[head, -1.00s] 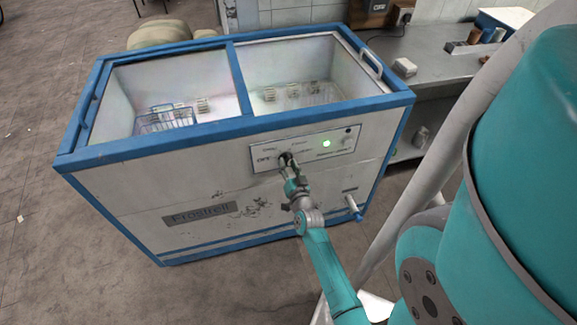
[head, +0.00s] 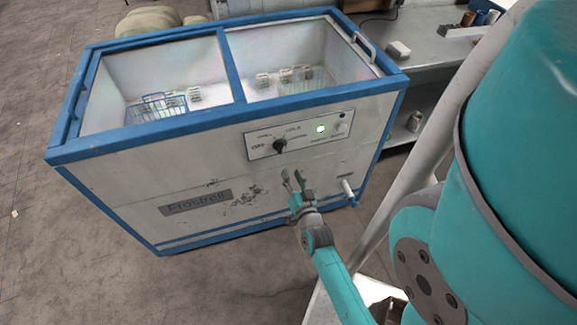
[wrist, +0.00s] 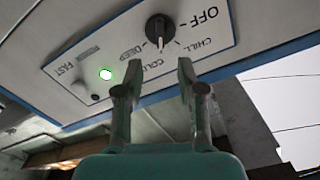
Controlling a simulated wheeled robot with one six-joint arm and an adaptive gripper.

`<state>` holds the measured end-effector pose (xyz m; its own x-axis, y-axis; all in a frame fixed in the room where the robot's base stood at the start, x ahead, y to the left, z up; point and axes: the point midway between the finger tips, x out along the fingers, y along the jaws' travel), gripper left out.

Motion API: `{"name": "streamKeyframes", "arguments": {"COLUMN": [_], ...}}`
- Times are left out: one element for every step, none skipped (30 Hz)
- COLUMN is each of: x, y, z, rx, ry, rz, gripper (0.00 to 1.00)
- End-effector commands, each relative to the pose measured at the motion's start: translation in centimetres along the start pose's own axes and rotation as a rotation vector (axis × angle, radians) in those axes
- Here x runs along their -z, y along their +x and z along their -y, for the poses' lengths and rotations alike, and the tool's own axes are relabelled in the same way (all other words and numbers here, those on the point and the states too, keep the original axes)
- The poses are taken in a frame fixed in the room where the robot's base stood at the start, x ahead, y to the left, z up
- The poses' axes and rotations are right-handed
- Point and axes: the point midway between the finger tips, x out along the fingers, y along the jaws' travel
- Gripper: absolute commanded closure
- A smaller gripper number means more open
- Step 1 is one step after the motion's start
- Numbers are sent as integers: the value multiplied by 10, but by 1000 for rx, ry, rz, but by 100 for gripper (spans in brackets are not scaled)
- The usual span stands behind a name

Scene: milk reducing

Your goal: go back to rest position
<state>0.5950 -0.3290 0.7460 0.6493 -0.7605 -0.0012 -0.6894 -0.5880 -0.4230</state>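My gripper (head: 293,181) is open and empty in front of the freezer's front panel, below the control plate (head: 299,133). The black dial (head: 279,146) sits on that plate, apart from the fingers. In the wrist view my gripper (wrist: 159,68) shows two spread fingers with nothing between them. The dial (wrist: 158,28) is beyond the fingertips there, its pale pointer mark toward the CHILL and COLD labels. A green light (head: 320,129) glows beside the dial; it also shows in the wrist view (wrist: 105,73).
The white freezer (head: 130,185) has a blue rim (head: 300,102) and wire baskets (head: 155,108) inside. A handle (head: 363,44) stands at its right end. A grey counter (head: 440,52) with small items is behind on the right. Bare floor (head: 40,240) lies to the left.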

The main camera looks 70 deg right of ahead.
Motion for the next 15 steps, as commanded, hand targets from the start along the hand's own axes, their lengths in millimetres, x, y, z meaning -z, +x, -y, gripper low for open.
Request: {"name": "streamKeyframes", "arguments": {"x": [0,0,0,1,1,1,1,1,1,1,1,1,1,1,1], "y": [-5,-7,-10,-11,-12,-13,-14,-14,-14,-14,-14,-14,-14,-14,-14], "z": [0,0,0,0,0,0,0,0,0,0,0,0,0,0,0], "rx": [0,1,1,1,1,1,1,1,1,1,1,1,1,1,1], "ry": [0,0,-1,-1,-1,-1,-1,-1,-1,-1,-1,-1,-1,-1,-1], "rz": [0,0,-1,-1,-1,-2,-2,-2,-2,-2,-2,-2,-2,-2,-2], "gripper": [61,61,61,61,61,61,61,61,61,61,61,61,61,61,61]}}
